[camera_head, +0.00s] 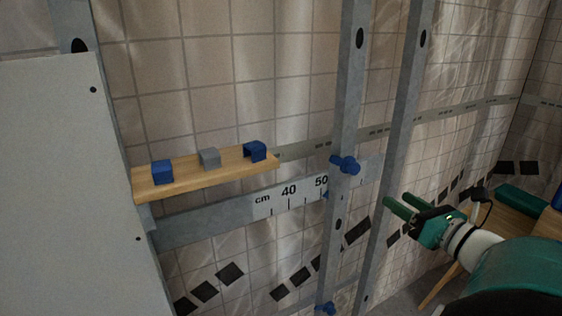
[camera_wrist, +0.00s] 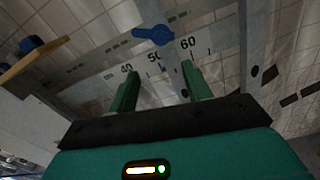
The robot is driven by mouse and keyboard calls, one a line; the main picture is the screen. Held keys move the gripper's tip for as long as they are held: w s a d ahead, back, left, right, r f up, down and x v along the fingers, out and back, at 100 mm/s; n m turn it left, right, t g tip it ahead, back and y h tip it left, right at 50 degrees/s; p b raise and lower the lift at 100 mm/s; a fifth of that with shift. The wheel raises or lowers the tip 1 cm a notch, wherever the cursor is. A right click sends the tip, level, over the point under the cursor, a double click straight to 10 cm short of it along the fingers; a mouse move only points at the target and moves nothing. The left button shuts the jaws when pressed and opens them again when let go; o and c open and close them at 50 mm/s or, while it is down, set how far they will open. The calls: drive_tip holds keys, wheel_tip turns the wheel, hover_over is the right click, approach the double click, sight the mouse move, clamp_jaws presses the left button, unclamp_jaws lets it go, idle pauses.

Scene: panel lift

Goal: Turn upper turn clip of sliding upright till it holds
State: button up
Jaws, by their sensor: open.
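The sliding upright (camera_head: 350,90) is a grey metal post in front of the tiled wall. Its blue upper turn clip (camera_head: 345,163) sits where the post crosses the horizontal scale rail, just right of the 50 mark. In the wrist view the upper clip (camera_wrist: 153,35) lies beyond the fingertips, with its wing roughly crosswise to the post. A blue lower turn clip (camera_head: 325,308) is at the bottom edge of the head view. My gripper (camera_head: 396,200) is open and empty, right of and below the upper clip, apart from it. Its green fingers (camera_wrist: 160,72) point toward the rail.
A second grey upright (camera_head: 404,110) stands right of the sliding one, close to my gripper. A wooden shelf (camera_head: 200,174) with blue and grey blocks is at left, beside a white panel (camera_head: 60,190). A wooden table (camera_head: 545,222) is at right. The cm scale (camera_head: 290,194) runs behind the upright.

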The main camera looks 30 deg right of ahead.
sight(357, 171)
drive_tip(key=w, duration=1.3)
drive_tip(key=shift+w+a+r, duration=0.1)
drive_tip(key=shift+w, duration=0.2)
drive_tip(key=shift+c, duration=0.3)
drive_tip(key=c, duration=0.9)
